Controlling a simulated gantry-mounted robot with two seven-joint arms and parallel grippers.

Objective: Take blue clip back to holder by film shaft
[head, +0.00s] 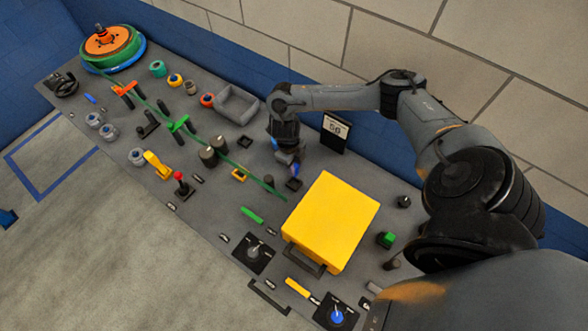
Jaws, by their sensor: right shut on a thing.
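My right gripper (289,158) points down over the middle of the panel, beside the yellow box. It is shut on a small blue thing, likely the blue clip (293,169), of which only a bit shows. A small dark square holder (294,184) lies just under it; I cannot tell if the clip touches it. A dark post (268,181) stands nearby, at the end of the green film strip (225,159). The strip runs from the reel (108,44) at the far left. My left gripper is not in view.
A large yellow box (331,218) stands right of the gripper. A grey tray (236,104) and a sign (335,131) stand by the back wall. Dark cylinders (209,157), a green clip (178,124) and an orange clip (123,89) stand along the strip.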

